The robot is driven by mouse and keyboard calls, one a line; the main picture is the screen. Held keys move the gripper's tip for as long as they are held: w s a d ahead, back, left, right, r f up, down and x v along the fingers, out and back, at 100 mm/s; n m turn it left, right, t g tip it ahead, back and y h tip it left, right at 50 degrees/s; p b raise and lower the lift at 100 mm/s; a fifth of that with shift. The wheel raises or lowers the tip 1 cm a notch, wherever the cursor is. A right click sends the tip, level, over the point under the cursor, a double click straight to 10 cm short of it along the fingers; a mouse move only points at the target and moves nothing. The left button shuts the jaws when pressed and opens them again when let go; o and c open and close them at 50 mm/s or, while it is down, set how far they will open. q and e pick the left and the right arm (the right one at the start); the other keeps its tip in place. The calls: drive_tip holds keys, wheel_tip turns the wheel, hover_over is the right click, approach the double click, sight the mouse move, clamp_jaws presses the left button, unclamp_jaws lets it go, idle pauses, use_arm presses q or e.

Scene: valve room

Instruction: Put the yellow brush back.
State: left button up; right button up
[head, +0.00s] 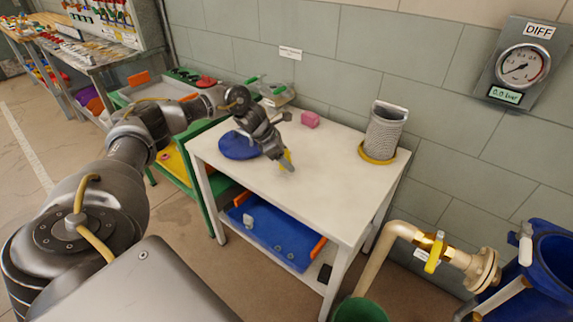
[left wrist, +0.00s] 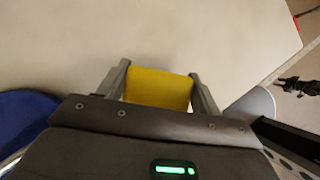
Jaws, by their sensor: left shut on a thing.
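My left gripper (head: 286,162) is over the white table in the head view, pointing down. It is shut on a yellow thing, which I take to be the yellow brush (left wrist: 160,88); it shows between the two fingers in the left wrist view. I cannot tell whether the brush touches the tabletop. My right gripper is not in view.
A blue tray (head: 280,240) lies on the lower shelf. A pipe with a yellow valve handle (head: 434,258) stands front right. The table's front middle is clear.

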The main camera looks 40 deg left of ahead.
use_arm(q)
wheel_tip(320, 180, down, 3)
drive_tip(key=shift+r, duration=0.2)
drive_tip(key=shift+f, duration=0.2)
drive_tip(key=shift+c, duration=0.4)
drive_tip(key=o, duration=1)
drive_tip(key=shift+c, duration=0.2)
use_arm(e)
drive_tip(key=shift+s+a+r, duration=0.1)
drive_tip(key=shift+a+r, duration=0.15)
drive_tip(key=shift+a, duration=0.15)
